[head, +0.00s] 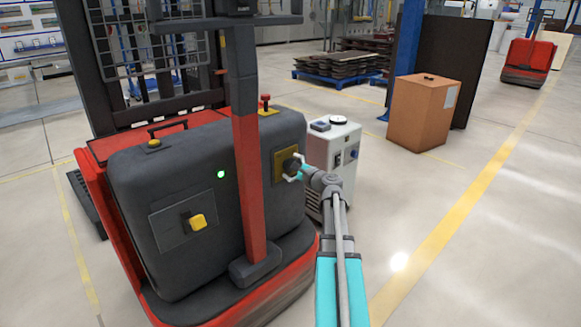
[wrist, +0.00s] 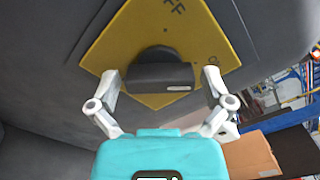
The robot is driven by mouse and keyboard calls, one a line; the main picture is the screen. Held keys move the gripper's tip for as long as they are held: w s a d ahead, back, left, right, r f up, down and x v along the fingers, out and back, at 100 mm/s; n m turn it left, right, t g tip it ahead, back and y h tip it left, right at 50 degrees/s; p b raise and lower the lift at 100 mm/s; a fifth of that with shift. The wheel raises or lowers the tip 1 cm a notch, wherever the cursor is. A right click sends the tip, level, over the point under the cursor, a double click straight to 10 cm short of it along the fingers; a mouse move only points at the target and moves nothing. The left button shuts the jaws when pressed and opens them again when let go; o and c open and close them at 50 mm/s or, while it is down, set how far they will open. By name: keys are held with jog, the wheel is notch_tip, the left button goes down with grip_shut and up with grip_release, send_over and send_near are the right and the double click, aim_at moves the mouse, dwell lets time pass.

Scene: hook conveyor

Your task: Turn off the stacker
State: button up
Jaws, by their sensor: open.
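The stacker (head: 190,190) is a red machine with a dark grey body at left in the head view. A small green light (head: 221,174) glows on its front. A yellow plate (head: 279,169) on its right side carries a black rotary knob (wrist: 160,78). In the wrist view, the plate (wrist: 115,45) shows lettering ending in "FF" at the top and partly hidden lettering at right. The knob's bar lies crosswise, with a small white mark on its right half. My gripper (wrist: 160,74) is open, its fingers to either side of the knob, apart from it.
A red button (head: 265,99) stands on the stacker's top and a yellow switch (head: 197,222) on its front. A white cabinet (head: 335,155) stands just behind my gripper. A brown box (head: 423,112) is further back. The floor at right is clear.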

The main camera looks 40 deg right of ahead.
jog(key=c, duration=1)
jog(key=shift+o, duration=0.2)
jog(key=shift+n, duration=0.5)
jog(key=n, duration=0.2)
jog(key=shift+n, duration=0.3)
jog(key=n, duration=0.4)
jog(key=shift+n, duration=0.3)
jog(key=n, duration=0.3)
jog(key=shift+n, duration=2.3)
